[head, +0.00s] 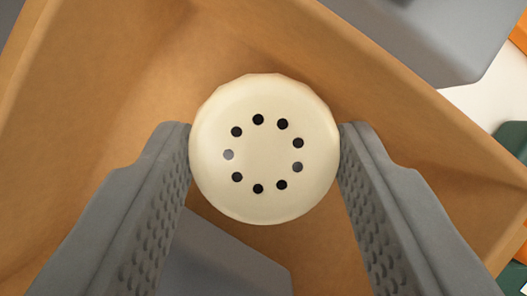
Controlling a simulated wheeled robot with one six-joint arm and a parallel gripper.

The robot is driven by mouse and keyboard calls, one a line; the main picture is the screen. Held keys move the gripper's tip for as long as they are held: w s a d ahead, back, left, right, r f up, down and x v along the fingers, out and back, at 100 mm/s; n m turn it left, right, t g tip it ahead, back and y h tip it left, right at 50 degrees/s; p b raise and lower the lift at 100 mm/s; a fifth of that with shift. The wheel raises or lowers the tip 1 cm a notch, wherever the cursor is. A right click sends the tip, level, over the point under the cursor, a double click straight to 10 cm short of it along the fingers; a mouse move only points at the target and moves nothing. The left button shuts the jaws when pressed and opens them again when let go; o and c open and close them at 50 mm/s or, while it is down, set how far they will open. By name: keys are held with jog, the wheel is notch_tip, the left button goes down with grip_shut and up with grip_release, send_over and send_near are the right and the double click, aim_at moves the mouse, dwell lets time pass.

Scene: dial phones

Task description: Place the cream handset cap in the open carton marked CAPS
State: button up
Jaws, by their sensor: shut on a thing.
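The cream handset cap (264,150) is round with a ring of small dark holes and faces me in the head view. My gripper (265,152) is shut on the cap, one grey finger on each side of it. Behind and around the cap is an open brown carton (120,90), with its inside in view and its walls on several sides. No CAPS marking shows in this view. How high the cap is above the carton floor I cannot tell.
A grey shape (225,260) lies below the cap, partly hidden; I cannot tell what it is. Another grey block (440,40) stands beyond the carton wall at the top right. Orange and dark green things show at the right edge, on a white surface (490,100).

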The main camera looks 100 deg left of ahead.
jog(key=shift+f, duration=0.25)
jog(key=shift+f, duration=0.15)
jog(key=o, duration=0.7)
jog(key=v, duration=1.2)
jog(key=shift+r, duration=0.2)
